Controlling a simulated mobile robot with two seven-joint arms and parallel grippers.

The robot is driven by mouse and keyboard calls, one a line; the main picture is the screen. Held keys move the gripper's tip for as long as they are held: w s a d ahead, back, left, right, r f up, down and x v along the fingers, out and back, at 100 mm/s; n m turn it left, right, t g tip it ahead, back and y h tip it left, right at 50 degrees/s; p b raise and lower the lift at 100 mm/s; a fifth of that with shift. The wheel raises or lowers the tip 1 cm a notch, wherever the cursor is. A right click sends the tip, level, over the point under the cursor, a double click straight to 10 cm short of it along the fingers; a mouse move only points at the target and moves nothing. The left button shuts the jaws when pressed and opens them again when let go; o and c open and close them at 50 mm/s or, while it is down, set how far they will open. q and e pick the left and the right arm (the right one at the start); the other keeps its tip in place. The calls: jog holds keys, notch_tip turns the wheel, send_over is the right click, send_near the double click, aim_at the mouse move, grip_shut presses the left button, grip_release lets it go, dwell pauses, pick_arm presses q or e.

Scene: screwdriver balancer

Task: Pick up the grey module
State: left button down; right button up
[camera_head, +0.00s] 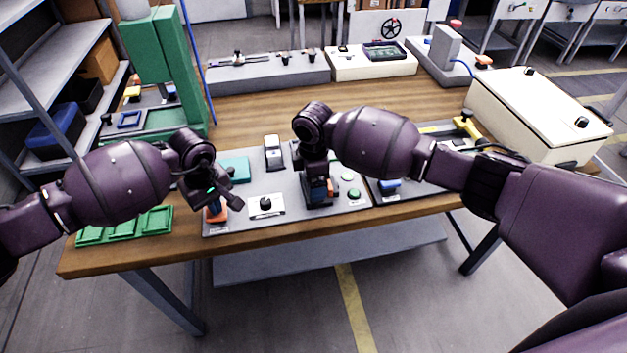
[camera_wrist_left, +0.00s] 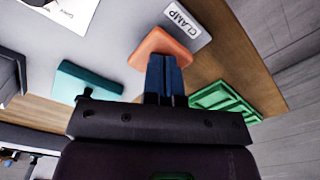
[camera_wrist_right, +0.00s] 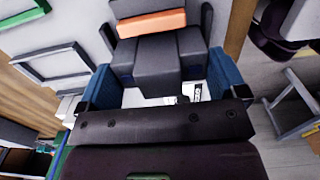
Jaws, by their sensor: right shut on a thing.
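The grey module (camera_wrist_right: 158,62) is a dark grey block between the blue fingers of my right gripper (camera_wrist_right: 160,88) in the right wrist view. My right gripper is shut on it, low over the grey panel (camera_head: 240,222); it also shows in the head view (camera_head: 319,195). An orange bar (camera_wrist_right: 151,23) lies just beyond the block. My left gripper (camera_wrist_left: 166,72) is shut, its blue fingers together at the orange clamp pad (camera_wrist_left: 160,46) by the CLAMP label. I cannot tell whether they touch the pad. The left gripper also shows in the head view (camera_head: 212,204).
A teal block (camera_head: 236,169) and a black knob (camera_head: 266,203) are on the panel between the arms. A green tray (camera_head: 125,227) lies at the table's left front. A green stand (camera_head: 165,70) rises at the back left. The wooden tabletop (camera_head: 260,110) behind the panel is clear.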

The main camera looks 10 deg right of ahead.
jog(key=shift+r, duration=7.5)
pick_arm(q)
jog(key=shift+r+p, duration=1.4)
jog(key=shift+r, duration=2.15)
pick_arm(e)
notch_tip(320, 180, up, 4)
jog(key=shift+r, duration=0.1)
pick_arm(q)
jog(key=shift+f, duration=0.1)
